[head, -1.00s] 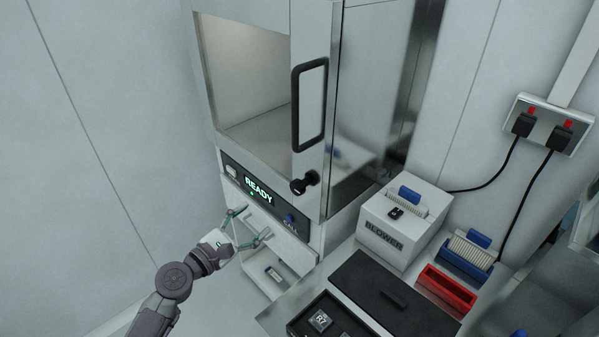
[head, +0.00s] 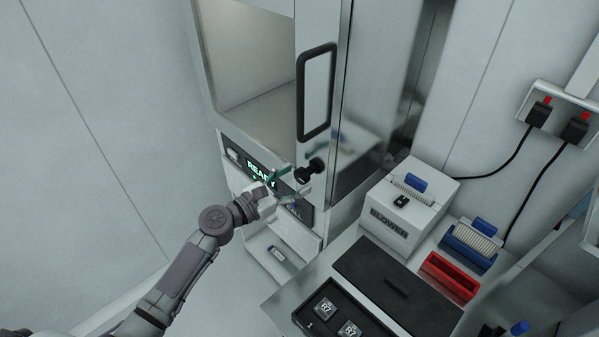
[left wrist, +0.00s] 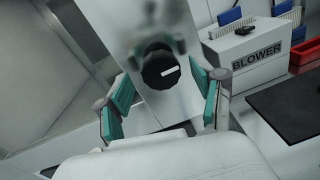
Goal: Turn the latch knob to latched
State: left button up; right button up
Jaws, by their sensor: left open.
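The black latch knob (head: 309,171) sits low on the door of the test handler, below the black door handle (head: 316,92). In the left wrist view the knob (left wrist: 160,68) faces me with a white mark that lies nearly level, tilted slightly. My left gripper (head: 291,183) is open, just in front of and below the knob in the head view. In the left wrist view its teal fingers (left wrist: 168,102) stand apart on either side of the knob, with space on both sides. They do not appear to touch it. My right gripper is not in view.
The blower box (head: 404,212) stands right of the handler, with a red bin (head: 449,277) and a blue brush holder (head: 470,244) nearby. A black lid (head: 385,285) and a tray with chips (head: 330,325) lie in front. The READY panel (head: 234,150) is behind my left gripper.

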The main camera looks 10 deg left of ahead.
pick_arm(q)
jog(key=shift+w+d, duration=0.5)
jog(key=shift+w, duration=0.2)
jog(key=shift+c, duration=1.4)
jog(key=c, duration=0.9)
jog(key=shift+o, duration=0.2)
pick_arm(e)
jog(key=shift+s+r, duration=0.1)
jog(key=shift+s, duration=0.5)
